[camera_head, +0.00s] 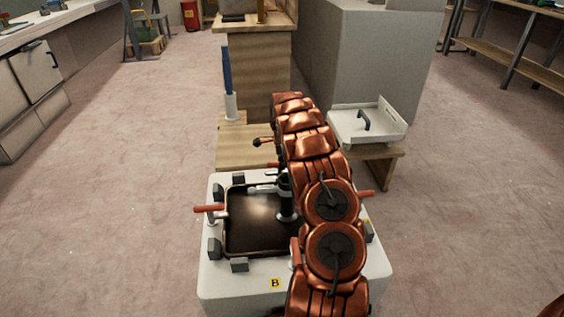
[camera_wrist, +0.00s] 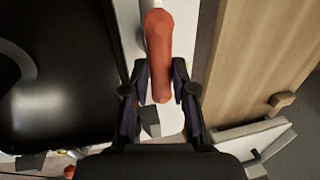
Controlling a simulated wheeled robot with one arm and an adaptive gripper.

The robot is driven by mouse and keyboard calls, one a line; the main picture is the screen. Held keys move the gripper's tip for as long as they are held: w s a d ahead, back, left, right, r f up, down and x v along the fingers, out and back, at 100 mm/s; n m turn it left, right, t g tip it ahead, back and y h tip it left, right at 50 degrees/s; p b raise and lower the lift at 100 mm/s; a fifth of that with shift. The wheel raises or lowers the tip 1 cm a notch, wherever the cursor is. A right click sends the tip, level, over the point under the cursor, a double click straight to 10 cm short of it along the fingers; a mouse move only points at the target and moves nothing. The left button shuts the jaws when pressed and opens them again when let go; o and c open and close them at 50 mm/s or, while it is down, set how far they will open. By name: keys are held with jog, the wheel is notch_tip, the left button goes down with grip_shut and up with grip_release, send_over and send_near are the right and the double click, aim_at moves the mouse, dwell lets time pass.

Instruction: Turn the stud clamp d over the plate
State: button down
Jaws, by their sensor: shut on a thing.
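In the wrist view my gripper (camera_wrist: 161,70) is shut on the orange-red handle of a clamp (camera_wrist: 158,40), one finger on each side. This handle lies over the white rim, beside the dark plate (camera_wrist: 60,85). No letter shows on the clamp, so I cannot read that it is d. In the head view the plate (camera_head: 250,232) lies in the white fixture (camera_head: 230,285) marked B. Part of a far-side red handle (camera_head: 273,165) shows there. My arm hides most of the gripper and the right part of the plate.
Other red-handled clamps stand at the left (camera_head: 208,208) and right (camera_head: 366,193) of the fixture. Dark blocks line the plate's edge. A wooden bench (camera_head: 240,148) is close behind, with a white tray (camera_head: 375,125) on a stand to its right. The floor at the left is clear.

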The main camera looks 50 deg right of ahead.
jog(key=shift+a+r+n+p, duration=0.15)
jog(key=shift+n+p, duration=0.15)
jog(key=shift+p, duration=0.7)
jog(key=n+p, duration=0.1)
jog(key=p, duration=0.2)
jog(key=n+p, duration=0.2)
jog(key=n, duration=0.1)
jog(key=n+y+p, duration=0.1)
jog(key=p, duration=0.1)
jog(key=shift+w+d+n+t, duration=0.15)
jog(key=shift+d+n+t, duration=0.15)
jog(key=n, duration=0.2)
jog(key=n+p, duration=0.1)
jog(key=shift+f+n+y, duration=0.2)
jog(key=shift+n+y, duration=0.2)
jog(key=shift+w+d+n, duration=0.15)
jog(key=shift+n, duration=0.75)
jog(key=n, duration=0.3)
jog(key=shift+w+y, duration=0.1)
jog(key=shift+y, duration=0.3)
jog(key=shift+n, duration=1.2)
jog(key=shift+n+g+y, duration=0.3)
jog(key=shift+n+g, duration=0.1)
jog(key=shift+n, duration=0.1)
